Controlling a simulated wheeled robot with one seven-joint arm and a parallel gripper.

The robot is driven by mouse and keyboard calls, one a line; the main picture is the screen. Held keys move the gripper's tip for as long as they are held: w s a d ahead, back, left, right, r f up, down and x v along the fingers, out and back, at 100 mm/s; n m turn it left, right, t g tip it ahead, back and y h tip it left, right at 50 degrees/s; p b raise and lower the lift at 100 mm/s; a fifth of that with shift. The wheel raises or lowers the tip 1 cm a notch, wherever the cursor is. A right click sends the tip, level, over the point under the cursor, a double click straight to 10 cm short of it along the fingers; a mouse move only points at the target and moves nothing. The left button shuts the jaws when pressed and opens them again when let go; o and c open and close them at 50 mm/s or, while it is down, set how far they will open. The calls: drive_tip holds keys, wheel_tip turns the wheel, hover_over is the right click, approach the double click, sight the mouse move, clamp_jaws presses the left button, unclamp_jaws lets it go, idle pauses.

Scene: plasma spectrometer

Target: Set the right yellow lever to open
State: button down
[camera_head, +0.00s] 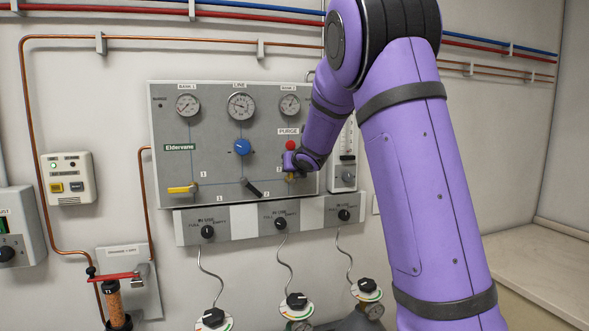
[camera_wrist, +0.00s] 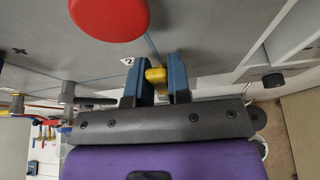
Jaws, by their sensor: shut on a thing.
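The right yellow lever (camera_wrist: 156,75) is on the grey gas panel (camera_head: 220,128), near the label 2 in the wrist view. My gripper (camera_wrist: 157,84) is shut on this lever, with one blue finger on each side of it. In the head view my gripper (camera_head: 290,172) is at the right part of the panel, below the red knob (camera_head: 290,145). My wrist hides most of the right lever there, so its angle is hard to tell. The left yellow lever (camera_head: 181,189) lies about horizontal at the panel's lower left.
A black lever (camera_head: 252,188) and a blue knob (camera_head: 242,147) sit mid-panel. The red knob (camera_wrist: 108,16) is close to my fingers. A flowmeter box (camera_head: 343,174) stands right of the panel. A strip with black knobs (camera_head: 281,224) runs below.

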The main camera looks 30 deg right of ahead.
drive_tip(key=shift+a+n, duration=0.2)
drive_tip(key=shift+n, duration=0.2)
idle(0.3)
drive_tip(key=c, duration=1.1)
unclamp_jaws()
drive_tip(key=shift+o, duration=0.2)
drive_tip(key=shift+h, duration=0.3)
drive_tip(key=v, duration=1)
drive_tip(key=shift+s+r, duration=0.2)
drive_tip(key=shift+r, duration=0.05)
drive_tip(key=shift+a, duration=0.1)
